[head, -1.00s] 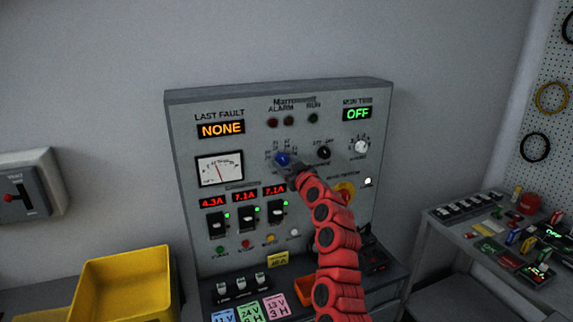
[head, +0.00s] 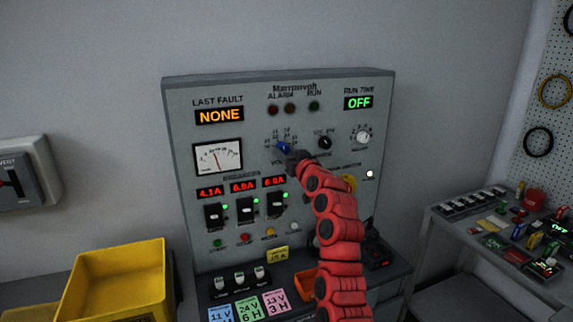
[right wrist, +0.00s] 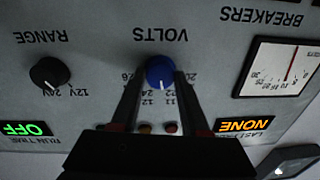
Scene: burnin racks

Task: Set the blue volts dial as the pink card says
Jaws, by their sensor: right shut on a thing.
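The blue volts dial (head: 283,148) is on the upright panel, left of the black range dial. My right gripper (head: 291,155) is at it. In the right wrist view, which is upside down, the two dark fingers (right wrist: 161,82) are shut on the sides of the blue dial (right wrist: 160,70). Its white mark faces the row of small numbers, toward the panel's top; the exact number is hard to read. The pink card (head: 276,301) lies on the ledge below and reads 13 V, 3 H. My left gripper is not in view.
The black range dial (head: 325,142) and a white dial (head: 362,137) are to the right. A needle meter (head: 217,157) is to the left. Blue and green cards lie beside the pink one. A yellow bin (head: 115,283) stands at left, a cluttered bench (head: 455,230) at right.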

